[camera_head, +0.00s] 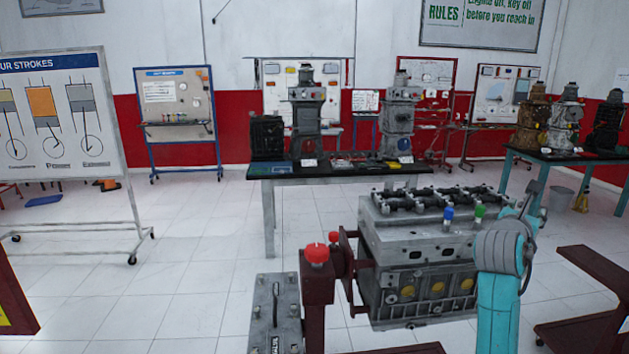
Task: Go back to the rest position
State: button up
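My arm rises at the lower right, teal with a grey joint, in front of the right end of a grey engine block (420,255). The fingers of my gripper cannot be made out; the arm's far end is hidden behind its own joint or lost against the engine. No held object shows. The engine is on a dark red stand (318,290) with a red knob (316,253) on top. A blue cap (448,213) and a green cap (480,212) stand upright at the engine's top edge, close left of my arm.
A grey box with a lever (275,315) stands left of the stand. A dark table (340,175) with engine models is behind; another table (570,155) is at the right. A whiteboard (62,115) on wheels is at the left. The tiled floor (180,270) between is clear.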

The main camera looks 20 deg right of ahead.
jog(key=w+a+f+m+t+y, duration=0.1)
jog(key=a+f+t+y, duration=0.1)
jog(key=a+f, duration=0.55)
jog(key=a+f+m+t+y, duration=0.15)
jog(key=a+f, duration=0.35)
jog(key=f, duration=0.6)
jog(key=s+a+f+m+t+y, duration=0.2)
jog(key=s+a+f+m+y, duration=0.15)
jog(key=s+a+f, duration=0.5)
jog(key=s+a+f+m+t+y, duration=0.2)
jog(key=s+a+f+m+y, duration=0.3)
jog(key=a+f, duration=0.7)
jog(key=s+a+r+m+y, duration=0.1)
jog(key=s+a+r+m, duration=0.1)
jog(key=s+a, duration=0.3)
jog(key=s+a+r+m+y, duration=0.1)
jog(key=s+a+m, duration=0.4)
jog(key=s, duration=0.9)
jog(key=s+a+r+m+y, duration=0.2)
jog(key=s+a+m, duration=0.1)
jog(key=s, duration=0.6)
jog(key=shift+s+a+r+m, duration=0.3)
jog(key=shift+a+m, duration=0.1)
jog(key=shift+a, duration=0.5)
